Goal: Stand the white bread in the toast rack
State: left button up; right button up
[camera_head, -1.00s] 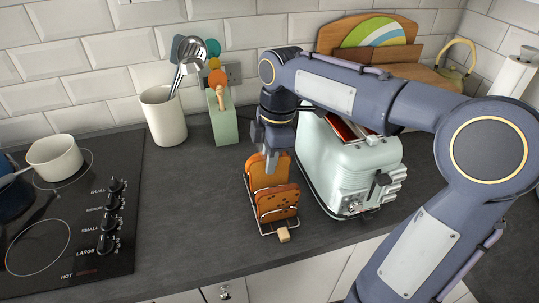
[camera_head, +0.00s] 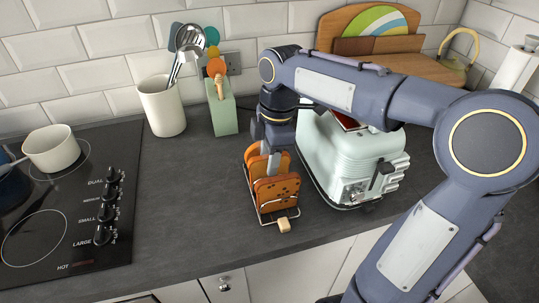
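The wire toast rack (camera_head: 262,211) stands on the worktop left of the toaster, its wooden knob (camera_head: 284,226) facing me. A brown-orange bread slice with dark spots (camera_head: 276,190) stands upright in its front part. More orange-brown bread (camera_head: 257,165) stands behind it, partly hidden. Which slice is the white bread I cannot tell. My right gripper (camera_head: 272,165) points down at the rear bread, with a finger in front of it. The finger gap is hidden, so its grip is unclear. My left gripper is out of view.
The pale green toaster (camera_head: 340,160) stands close right of the rack, under my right arm. A utensil crock (camera_head: 163,108) and a green block (camera_head: 223,115) stand behind. The hob (camera_head: 75,215) with a white pan (camera_head: 52,150) is left. Worktop between hob and rack is clear.

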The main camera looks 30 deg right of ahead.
jog(key=shift+r, duration=0.1)
jog(key=r, duration=0.5)
jog(key=d+r+p, duration=0.1)
jog(key=r, duration=0.1)
jog(key=shift+s+r, duration=0.1)
jog(key=shift+r, duration=0.2)
notch_tip(320, 180, up, 5)
jog(key=p, duration=0.5)
dwell(0.4)
jog(key=s+a+f+m+t+y, duration=0.1)
jog(key=s+a+f+m+t, duration=0.1)
jog(key=s+f+m, duration=0.4)
jog(key=s+a+f+m+t+y, duration=0.1)
jog(key=s+a+f+m+t, duration=0.2)
jog(key=s+f+m, duration=0.3)
jog(key=s+m, duration=0.4)
jog(key=m, duration=0.1)
jog(key=shift+s+f, duration=0.25)
jog(key=shift+s, duration=0.15)
